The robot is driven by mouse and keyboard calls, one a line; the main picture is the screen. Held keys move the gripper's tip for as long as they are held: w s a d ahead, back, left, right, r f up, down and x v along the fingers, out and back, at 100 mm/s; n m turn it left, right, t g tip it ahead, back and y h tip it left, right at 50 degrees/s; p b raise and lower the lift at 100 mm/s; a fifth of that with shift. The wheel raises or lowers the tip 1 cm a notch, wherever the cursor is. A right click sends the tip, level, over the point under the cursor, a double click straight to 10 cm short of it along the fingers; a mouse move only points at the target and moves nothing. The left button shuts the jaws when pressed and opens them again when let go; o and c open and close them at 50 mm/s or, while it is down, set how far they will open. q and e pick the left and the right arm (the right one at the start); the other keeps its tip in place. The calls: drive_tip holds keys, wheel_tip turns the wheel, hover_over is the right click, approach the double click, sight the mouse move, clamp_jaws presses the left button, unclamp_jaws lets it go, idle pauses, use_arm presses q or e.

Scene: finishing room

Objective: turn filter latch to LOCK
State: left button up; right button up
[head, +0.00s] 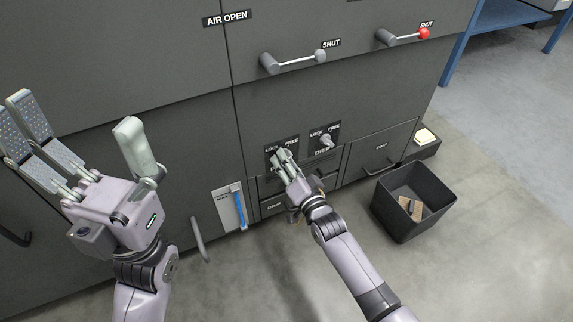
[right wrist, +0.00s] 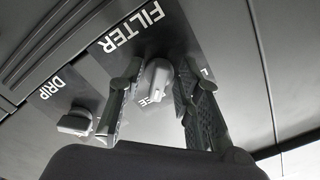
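The filter latch (right wrist: 157,80) is a small pale knob on a dark plate marked FILTER. It is mostly hidden behind my fingers in the head view. In the right wrist view its end covers part of the FREE mark, and only an L of the other mark shows. My right gripper (head: 284,157) is at the plate. In the right wrist view its fingers (right wrist: 155,95) stand apart on either side of the latch, and I see a gap on both sides. My left gripper (head: 85,140) is open and empty, in front of the cabinet at left.
The drip latch (head: 326,140) sits just right of the filter plate. Two shut levers (head: 295,61) (head: 403,37) are above. A black bin (head: 385,213) with scraps stands on the floor at right. A blue-striped gauge (head: 240,209) and a grey handle are lower left.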

drive_tip(key=shift+c, duration=0.4)
clamp_jaws()
